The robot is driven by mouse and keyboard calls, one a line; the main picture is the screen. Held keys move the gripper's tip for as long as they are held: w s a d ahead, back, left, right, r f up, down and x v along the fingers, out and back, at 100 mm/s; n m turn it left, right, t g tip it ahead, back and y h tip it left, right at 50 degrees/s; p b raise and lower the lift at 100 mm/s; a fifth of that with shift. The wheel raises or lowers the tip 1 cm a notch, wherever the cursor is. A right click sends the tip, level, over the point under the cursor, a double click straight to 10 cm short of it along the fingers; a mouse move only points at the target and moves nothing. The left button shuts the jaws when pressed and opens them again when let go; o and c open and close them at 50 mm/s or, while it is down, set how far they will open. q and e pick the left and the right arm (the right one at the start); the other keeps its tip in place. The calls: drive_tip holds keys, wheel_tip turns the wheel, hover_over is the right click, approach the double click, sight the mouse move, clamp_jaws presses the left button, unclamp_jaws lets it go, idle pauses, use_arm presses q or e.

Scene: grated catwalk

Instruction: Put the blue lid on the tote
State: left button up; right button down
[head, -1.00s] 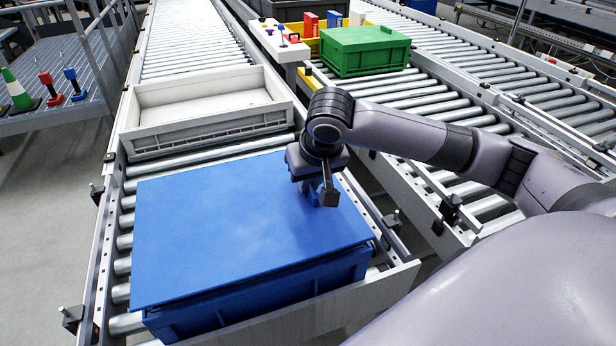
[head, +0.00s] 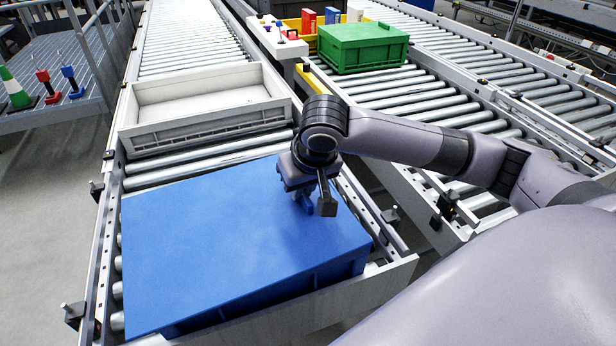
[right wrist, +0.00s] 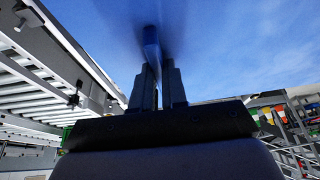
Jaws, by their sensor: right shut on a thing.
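The blue lid (head: 225,235) is a flat panel over the blue tote (head: 325,278) on the near roller conveyor. It hides the tote's opening; the tote's side shows below the lid's near right edge. The lid reaches past the tote at the near left; I cannot tell whether it touches the rim. My right gripper (head: 318,205) is at the lid's right part, shut on a raised blue piece of it. In the right wrist view, the fingers (right wrist: 158,88) close on this narrow blue piece (right wrist: 152,48), with the lid's blue surface (right wrist: 215,45) behind. My left gripper is not in view.
A grey open tray (head: 205,108) stands just behind on the same conveyor. A green crate (head: 362,47) sits on the right-hand conveyor beside a yellow bin with small items. Metal side rails (head: 385,215) border the rollers near my right arm.

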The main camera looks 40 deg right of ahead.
drive_tip(key=shift+n+y, duration=0.3)
drive_tip(key=shift+n, duration=0.4)
drive_tip(key=s+a, duration=0.1)
drive_tip(key=a, duration=0.1)
drive_tip(key=s+a, duration=0.2)
drive_tip(key=shift+s+a+r, duration=0.15)
drive_tip(key=shift+a, duration=0.15)
drive_tip(key=w+d, duration=0.1)
drive_tip(key=d, duration=0.1)
drive_tip(key=w+d+f+m, duration=0.1)
drive_tip(key=w+d, duration=0.1)
drive_tip(key=d, duration=0.1)
drive_tip(key=w+d+m, duration=0.1)
drive_tip(key=w+d, duration=0.1)
drive_tip(key=shift+w+d+f+h, duration=0.1)
drive_tip(key=shift+d+f+h, duration=0.15)
drive_tip(key=shift+h, duration=0.15)
drive_tip(key=shift+f, duration=0.95)
drive_tip(key=c, duration=0.7)
unclamp_jaws()
drive_tip(key=shift+r, duration=4)
